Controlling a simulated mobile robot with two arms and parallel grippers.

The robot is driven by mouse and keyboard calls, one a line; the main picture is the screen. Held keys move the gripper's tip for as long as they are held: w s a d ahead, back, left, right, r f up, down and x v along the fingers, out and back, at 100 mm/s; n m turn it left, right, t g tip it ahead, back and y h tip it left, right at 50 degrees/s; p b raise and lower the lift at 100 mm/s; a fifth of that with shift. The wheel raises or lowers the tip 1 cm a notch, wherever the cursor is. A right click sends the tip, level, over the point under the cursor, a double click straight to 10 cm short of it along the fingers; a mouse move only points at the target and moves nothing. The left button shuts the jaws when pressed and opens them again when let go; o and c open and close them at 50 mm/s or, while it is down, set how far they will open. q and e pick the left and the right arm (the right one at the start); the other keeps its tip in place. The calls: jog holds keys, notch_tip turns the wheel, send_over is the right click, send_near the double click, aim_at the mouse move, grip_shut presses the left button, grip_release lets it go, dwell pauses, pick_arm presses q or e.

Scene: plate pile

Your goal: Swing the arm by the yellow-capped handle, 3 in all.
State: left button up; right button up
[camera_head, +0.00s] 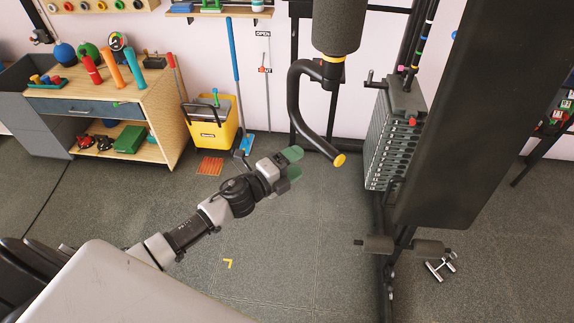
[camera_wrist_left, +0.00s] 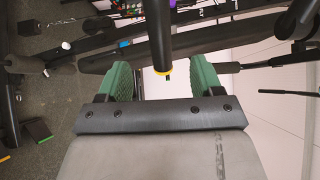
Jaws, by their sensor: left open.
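The black curved handle (camera_head: 304,112) hangs from the machine's padded arm (camera_head: 338,24) in the head view. Its yellow cap (camera_head: 339,160) is at the lower right end. My left gripper (camera_head: 292,164) is open and empty, with green fingers, to the left of the cap and apart from it. In the left wrist view, a dark bar (camera_wrist_left: 159,32) with yellow at its lower end shows between the open fingers (camera_wrist_left: 160,84). I cannot tell its depth there. My right gripper is not in view.
The weight stack (camera_head: 392,145) and a large dark pad (camera_head: 440,110) stand to the right. A yellow bucket (camera_head: 212,128) and a wooden workbench (camera_head: 165,115) are at the back left. The floor below my left gripper is mostly clear.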

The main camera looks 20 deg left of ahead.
aim_at(318, 150)
pick_arm(q)
jog(key=shift+b+x, duration=0.6)
jog(key=shift+x, duration=4.25)
jog(key=shift+c, duration=0.2)
grip_shut()
jog(key=shift+s, duration=0.1)
